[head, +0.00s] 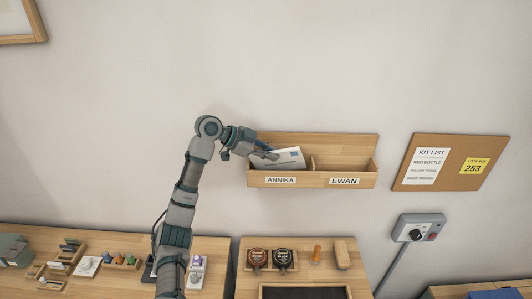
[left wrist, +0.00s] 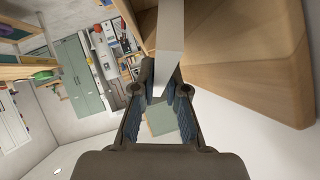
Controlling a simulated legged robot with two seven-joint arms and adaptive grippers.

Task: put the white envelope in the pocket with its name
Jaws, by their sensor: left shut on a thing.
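The white envelope (head: 288,159) is tilted in the left pocket of the wooden wall holder (head: 312,181), the one labelled ANNIKA (head: 281,180). Its lower part is hidden behind the pocket's front. My left gripper (head: 262,150) is at the envelope's left end and shut on it. In the left wrist view the envelope (left wrist: 170,35) shows as a pale strip held between the fingertips of the gripper (left wrist: 160,92). The right pocket, labelled EWAN (head: 344,181), looks empty. The name on the envelope is too small to read. My right gripper is not in view.
A cork board (head: 450,175) with notes hangs right of the holder, above a grey wall box with a knob (head: 418,229). Below, a wooden table (head: 240,276) holds two round-topped items, stamps and a dark pad. Small items stand at the lower left.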

